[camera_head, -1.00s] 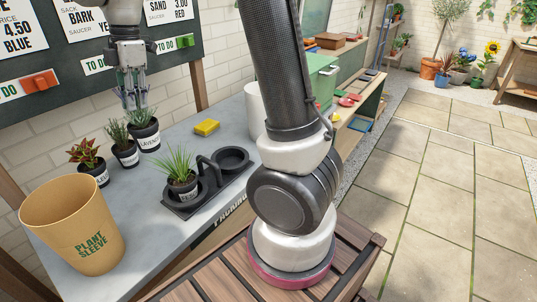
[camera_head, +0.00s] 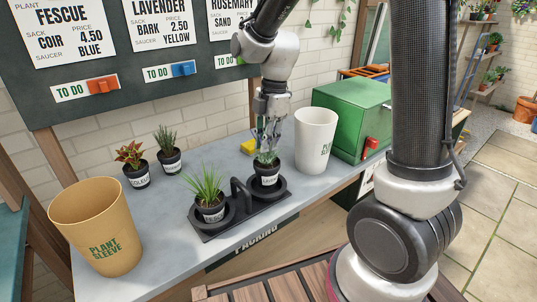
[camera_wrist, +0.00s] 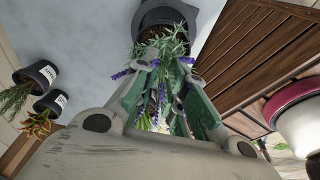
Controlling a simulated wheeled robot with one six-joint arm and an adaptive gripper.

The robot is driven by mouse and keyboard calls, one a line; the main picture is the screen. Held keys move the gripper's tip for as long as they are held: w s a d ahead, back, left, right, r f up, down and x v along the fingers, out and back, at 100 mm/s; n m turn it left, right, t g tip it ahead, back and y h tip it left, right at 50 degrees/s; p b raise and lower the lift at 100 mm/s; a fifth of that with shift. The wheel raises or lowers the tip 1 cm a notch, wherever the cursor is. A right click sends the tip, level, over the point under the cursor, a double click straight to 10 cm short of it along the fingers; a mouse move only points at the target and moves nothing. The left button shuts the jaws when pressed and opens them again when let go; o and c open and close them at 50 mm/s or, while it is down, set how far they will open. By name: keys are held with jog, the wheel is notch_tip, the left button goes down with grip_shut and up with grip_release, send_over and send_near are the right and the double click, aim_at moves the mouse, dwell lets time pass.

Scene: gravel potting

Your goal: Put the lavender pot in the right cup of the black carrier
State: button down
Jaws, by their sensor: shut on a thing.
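The lavender pot (camera_head: 266,171), a small black pot with a white label, stands upright at the right cup of the black carrier (camera_head: 207,234). Its lower part appears inside the cup's rim; I cannot tell if it rests on the bottom. My gripper (camera_head: 267,150) is above it, fingers pointing down and shut on it among the foliage. In the wrist view, purple flower spikes and leaves (camera_wrist: 160,48) show between and beyond the fingers. The carrier's left cup holds a pot of spiky green grass (camera_head: 209,208). The carrier's handle stands between the cups.
A tan plant sleeve bin (camera_head: 98,228) stands front left, a white one (camera_head: 315,140) right of the carrier. A red-leaved pot (camera_head: 137,172) and a dark green plant pot (camera_head: 170,158) stand at the back left.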

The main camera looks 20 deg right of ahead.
aim_at(265, 163)
jog(key=shift+f, duration=1.75)
jog(key=c, duration=1.5)
grip_release()
jog(key=shift+a, duration=0.1)
jog(key=shift+o, duration=0.2)
notch_tip(265, 163, up, 12)
jog(key=d, duration=0.2)
jog(key=s+d+r+m+t+h, duration=0.1)
jog(key=s+d+r+m+t, duration=0.1)
jog(key=s+d+m, duration=0.4)
jog(key=s+d+r+m+t, duration=0.2)
jog(key=s+d+m, duration=0.5)
jog(key=s+m, duration=0.6)
jog(key=shift+r+m+t+h, duration=0.2)
jog(key=shift+m+t+h, duration=0.25)
jog(key=shift+m, duration=0.85)
